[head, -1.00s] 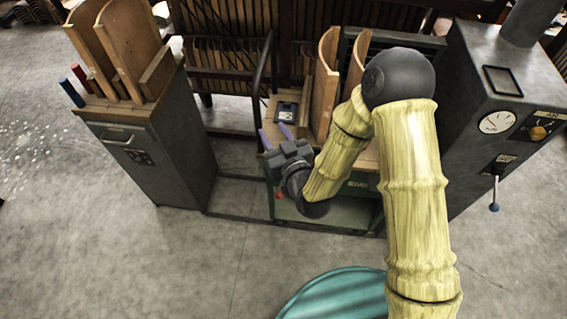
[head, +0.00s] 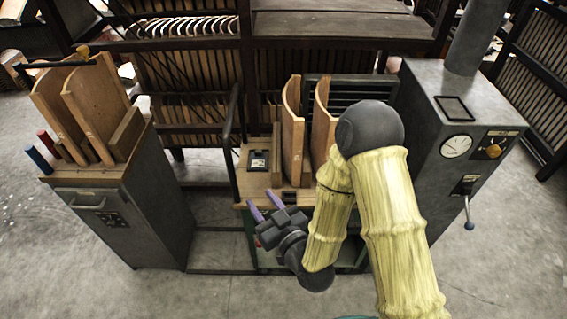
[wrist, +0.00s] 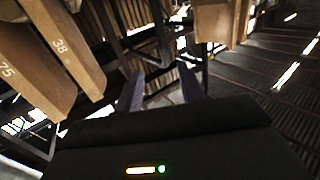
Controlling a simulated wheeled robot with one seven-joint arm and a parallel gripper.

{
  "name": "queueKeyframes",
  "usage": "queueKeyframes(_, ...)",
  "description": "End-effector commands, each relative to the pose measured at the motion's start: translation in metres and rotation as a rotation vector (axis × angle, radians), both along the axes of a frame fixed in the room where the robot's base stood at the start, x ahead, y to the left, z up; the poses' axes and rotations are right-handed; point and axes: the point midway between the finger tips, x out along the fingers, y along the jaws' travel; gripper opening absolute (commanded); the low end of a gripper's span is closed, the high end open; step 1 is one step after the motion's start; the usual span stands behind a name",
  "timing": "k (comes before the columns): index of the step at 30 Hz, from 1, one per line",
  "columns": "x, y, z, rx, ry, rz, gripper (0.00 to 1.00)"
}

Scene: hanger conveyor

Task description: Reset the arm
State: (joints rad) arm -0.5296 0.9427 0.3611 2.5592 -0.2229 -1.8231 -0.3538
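My gripper (head: 266,207) is in front of the wooden-topped bench, near its front edge, with its two purple fingers pointing up and away. The fingers stand apart with nothing between them. In the wrist view the two fingers (wrist: 158,92) also show spread and empty, with dark frame bars beyond them. My arm is folded, its elbow raised in front of the bench's right part.
The bench (head: 258,182) carries a small black device (head: 258,160) and curved wooden panels (head: 291,130). A grey cabinet (head: 130,220) with wooden panels stands left. A grey machine (head: 425,120) with a gauge and blue-knobbed lever stands right. Racks fill the back. Floor shows between cabinet and bench.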

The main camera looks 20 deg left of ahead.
Motion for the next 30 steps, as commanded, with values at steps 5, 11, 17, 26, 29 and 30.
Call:
queueKeyframes(5,0.001,-0.001,0.0,-0.001,0.0,-0.002,0.39)
queueKeyframes(11,0.018,-0.01,-0.001,-0.072,0.024,-0.021,0.39)
queueKeyframes(17,0.055,-0.047,-0.008,-0.248,0.114,-0.089,0.39)
queueKeyframes(26,0.094,-0.134,-0.011,-0.486,0.333,-0.266,0.39)
queueKeyframes(29,0.099,-0.17,-0.008,-0.546,0.424,-0.34,0.39)
queueKeyframes(30,0.1,-0.184,-0.007,-0.568,0.463,-0.371,0.39)
